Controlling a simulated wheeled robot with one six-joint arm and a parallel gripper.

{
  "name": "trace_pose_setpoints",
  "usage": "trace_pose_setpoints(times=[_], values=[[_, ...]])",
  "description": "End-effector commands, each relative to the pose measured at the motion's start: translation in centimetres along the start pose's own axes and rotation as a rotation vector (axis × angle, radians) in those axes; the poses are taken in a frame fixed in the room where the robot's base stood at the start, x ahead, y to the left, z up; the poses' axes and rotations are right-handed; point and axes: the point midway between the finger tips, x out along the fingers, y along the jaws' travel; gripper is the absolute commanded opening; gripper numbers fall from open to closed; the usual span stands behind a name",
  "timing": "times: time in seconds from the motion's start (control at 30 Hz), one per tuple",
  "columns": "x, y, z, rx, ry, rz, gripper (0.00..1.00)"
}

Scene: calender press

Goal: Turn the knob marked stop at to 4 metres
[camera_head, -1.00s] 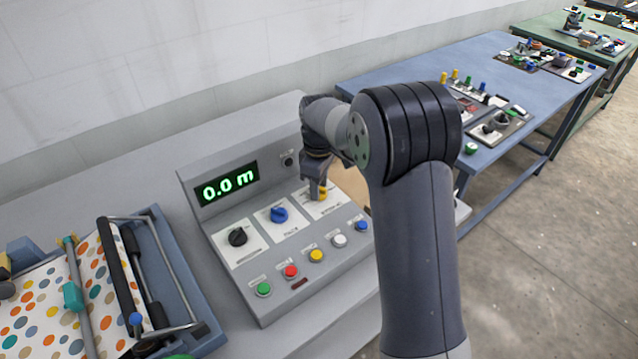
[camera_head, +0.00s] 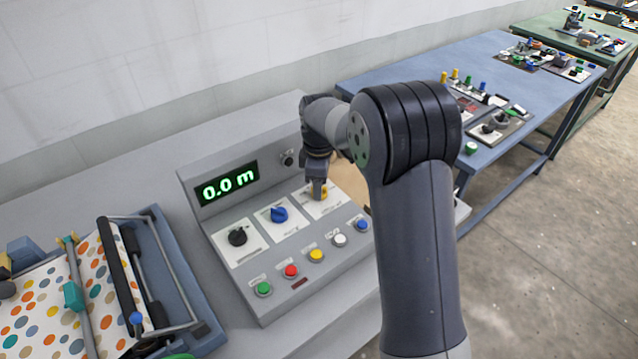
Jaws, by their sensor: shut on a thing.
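The control panel (camera_head: 262,282) is a grey sloped console with a display (camera_head: 227,184) reading 0.0 m in green. It carries a black knob (camera_head: 237,236), a blue knob (camera_head: 278,214) and a yellow knob (camera_head: 324,192), each on a white plate. My gripper (camera_head: 319,193) points down at the yellow knob and is shut on it, hiding part of it. The lettering on the plates is too small to read, so I cannot tell which knob is marked stop at.
Below the knobs runs a row of green, red, yellow, white and blue buttons (camera_head: 316,256). A calender press (camera_head: 165,270) with dotted sheet stands at the left. A blue table (camera_head: 400,80) with devices is behind my arm at the right.

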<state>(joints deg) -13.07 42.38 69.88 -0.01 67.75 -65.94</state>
Motion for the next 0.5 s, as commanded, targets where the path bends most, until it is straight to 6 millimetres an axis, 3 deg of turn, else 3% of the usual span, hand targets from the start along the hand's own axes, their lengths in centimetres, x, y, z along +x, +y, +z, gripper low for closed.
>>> trace_pose_setpoints(times=[0.3,0.5], values=[[-0.03,0.02,-0.02,0.001,0.001,0.001,0.58],[-0.05,0.01,-0.01,0.001,0.0,0.001,0.58]])
